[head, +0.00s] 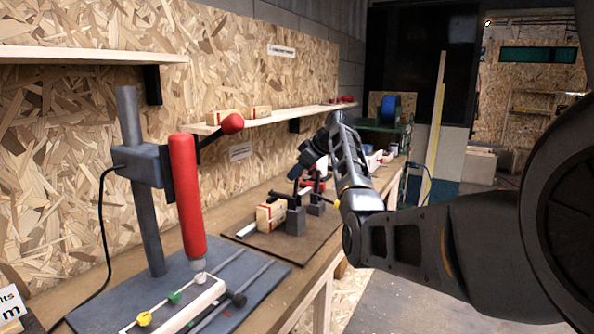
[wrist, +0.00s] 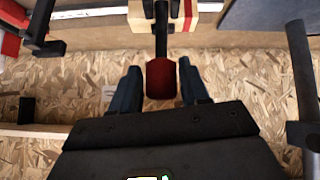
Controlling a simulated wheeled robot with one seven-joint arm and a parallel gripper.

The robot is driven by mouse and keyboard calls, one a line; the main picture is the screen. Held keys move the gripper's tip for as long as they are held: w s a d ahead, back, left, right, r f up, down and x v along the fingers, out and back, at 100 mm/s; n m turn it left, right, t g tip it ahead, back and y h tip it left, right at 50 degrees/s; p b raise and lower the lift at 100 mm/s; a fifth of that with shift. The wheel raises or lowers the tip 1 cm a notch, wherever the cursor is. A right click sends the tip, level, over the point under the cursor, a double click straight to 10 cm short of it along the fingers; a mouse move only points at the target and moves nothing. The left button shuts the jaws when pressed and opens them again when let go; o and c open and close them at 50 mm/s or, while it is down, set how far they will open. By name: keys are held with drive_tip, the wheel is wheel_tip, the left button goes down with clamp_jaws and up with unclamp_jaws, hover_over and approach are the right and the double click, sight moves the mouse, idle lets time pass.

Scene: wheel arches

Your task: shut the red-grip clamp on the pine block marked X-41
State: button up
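A pine block (head: 270,215) with red marks sits on a dark board on the bench in the head view; its lettering is too small to read. A toggle clamp on a grey base (head: 296,220) stands beside it. In the wrist view, the clamp's dark arm runs from over the pine block (wrist: 140,18) to its red grip (wrist: 161,79). My gripper (wrist: 160,85) is open, with one finger on either side of the red grip and narrow gaps between. In the head view, my gripper (head: 296,172) is over the clamp and hides part of it.
A second clamp on a grey base (head: 316,208) stands just behind. A drill-press-like stand with a red cylinder (head: 187,190) is at the near left. A wall shelf (head: 270,119) holding small blocks runs above the bench. Floor at the right is clear.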

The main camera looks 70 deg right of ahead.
drive_tip(key=shift+o, duration=1)
drive_tip(key=b+v, duration=0.1)
drive_tip(key=v, duration=0.6)
drive_tip(key=shift+s+r, duration=0.25)
drive_tip(key=shift+r, duration=0.05)
drive_tip(key=shift+a+f, duration=0.1)
